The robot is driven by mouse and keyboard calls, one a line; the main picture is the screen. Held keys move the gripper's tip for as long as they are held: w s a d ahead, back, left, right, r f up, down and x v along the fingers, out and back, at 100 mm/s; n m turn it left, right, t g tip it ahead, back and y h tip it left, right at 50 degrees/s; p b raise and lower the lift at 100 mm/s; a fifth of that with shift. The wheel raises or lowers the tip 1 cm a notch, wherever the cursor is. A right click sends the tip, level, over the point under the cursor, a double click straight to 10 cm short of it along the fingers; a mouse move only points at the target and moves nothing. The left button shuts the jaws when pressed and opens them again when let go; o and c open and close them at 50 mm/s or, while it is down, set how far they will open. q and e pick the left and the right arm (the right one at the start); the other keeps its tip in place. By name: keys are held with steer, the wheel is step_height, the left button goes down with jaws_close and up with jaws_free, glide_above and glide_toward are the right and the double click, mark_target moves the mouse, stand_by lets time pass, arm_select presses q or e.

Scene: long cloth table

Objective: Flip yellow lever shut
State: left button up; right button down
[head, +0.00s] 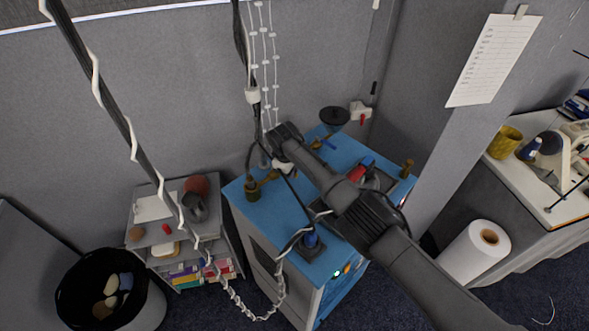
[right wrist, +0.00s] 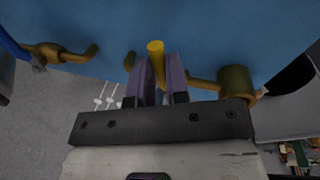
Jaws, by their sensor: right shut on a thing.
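The yellow lever (right wrist: 156,47) shows in the right wrist view as a short yellow rod end between the fingertips of my right gripper (right wrist: 158,70). The two purple-grey fingers are closed on it. In the head view my right arm reaches over the blue cabinet (head: 338,262), with the right gripper (head: 280,164) low at the cabinet's back left part; the lever itself is hidden there. Brass fittings lie on both sides of the fingers in the wrist view, one on the left (right wrist: 48,52) and a thicker one on the right (right wrist: 234,82). My left gripper is not in view.
Hanging cables (head: 125,130) and a white cord run down left of the cabinet. A shelf with books (head: 186,277) and a black bin (head: 75,292) stand to the left. A paper roll (head: 470,255) and a side table with tools are at the right. A grey wall stands behind.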

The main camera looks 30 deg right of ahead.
steer(key=shift+s+a+m+g, duration=0.2)
steer(key=shift+a+m, duration=0.2)
steer(key=shift+m, duration=0.35)
steer(key=shift+s+a+m+g, duration=0.15)
steer(key=shift+a+m, duration=0.25)
steer(key=shift+m, duration=0.35)
steer(key=shift+r, duration=0.1)
steer(key=c, duration=1.1)
jaws_free()
steer(key=shift+a+r, duration=0.1)
steer(key=shift+r, duration=0.15)
step_height(320, 180, up, 13)
steer(key=a, duration=0.2)
steer(key=shift+s+a, duration=0.25)
steer(key=shift+s, duration=0.15)
